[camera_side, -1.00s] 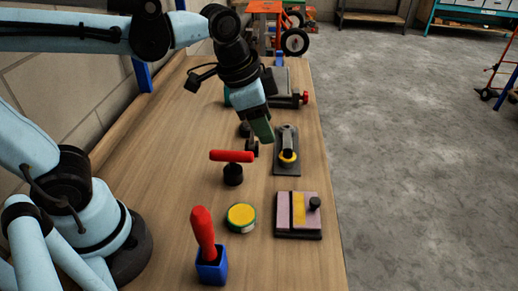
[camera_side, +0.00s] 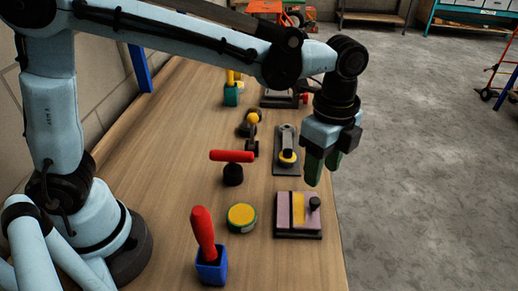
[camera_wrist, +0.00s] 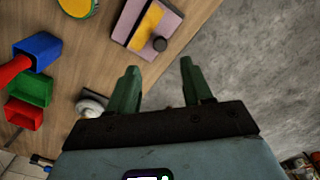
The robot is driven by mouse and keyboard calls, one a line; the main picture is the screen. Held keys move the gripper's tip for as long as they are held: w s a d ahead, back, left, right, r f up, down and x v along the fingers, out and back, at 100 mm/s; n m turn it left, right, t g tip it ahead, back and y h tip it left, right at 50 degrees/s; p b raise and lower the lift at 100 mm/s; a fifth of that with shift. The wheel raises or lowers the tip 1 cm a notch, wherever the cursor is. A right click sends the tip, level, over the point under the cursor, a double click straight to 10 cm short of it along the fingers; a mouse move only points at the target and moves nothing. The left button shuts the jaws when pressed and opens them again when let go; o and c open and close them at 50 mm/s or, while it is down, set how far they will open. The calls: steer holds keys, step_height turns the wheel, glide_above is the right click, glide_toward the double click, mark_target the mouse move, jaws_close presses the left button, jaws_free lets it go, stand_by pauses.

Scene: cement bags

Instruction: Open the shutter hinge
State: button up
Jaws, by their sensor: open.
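The shutter hinge appears to be the flat panel (camera_side: 283,212) with pink and yellow faces and a dark base, lying on the bench near its right edge. A black knob (camera_side: 314,203) stands on its right part. The panel (camera_wrist: 127,20) and its knob (camera_wrist: 160,45) also show in the wrist view, beyond the fingertips. My gripper (camera_side: 321,172) points down above and just behind the knob, apart from it. In the wrist view its two green fingers (camera_wrist: 159,68) are spread with nothing between them.
A yellow-topped tin (camera_side: 242,217), a red T-handle (camera_side: 232,156) and a blue holder (camera_side: 211,266) with a red handle stand left of the panel. Behind it lies a dark plate (camera_side: 285,166) with a yellow-ringed part. Right of the bench is open floor.

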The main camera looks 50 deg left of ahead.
mark_target(311, 201)
step_height(311, 201, down, 8)
steer(key=shift+f, duration=0.1)
stand_by(0.4)
jaws_close()
steer(key=shift+s+a, duration=0.1)
steer(key=shift+s+a+r+t+h, duration=0.4)
steer(key=shift+s+r+t+h, duration=0.05)
steer(key=shift+t+h, duration=0.45)
steer(key=shift+s+a+r+t+h, duration=0.3)
steer(key=shift+s+a+t+h, duration=0.25)
steer(key=shift+t+h, duration=0.35)
steer(key=shift+s+a+t+h, duration=0.45)
steer(key=shift+a+t+h, duration=0.05)
steer(key=shift+t+h, duration=0.4)
steer(key=shift+s+a+t+h, duration=0.45)
steer(key=shift+t+h, duration=0.45)
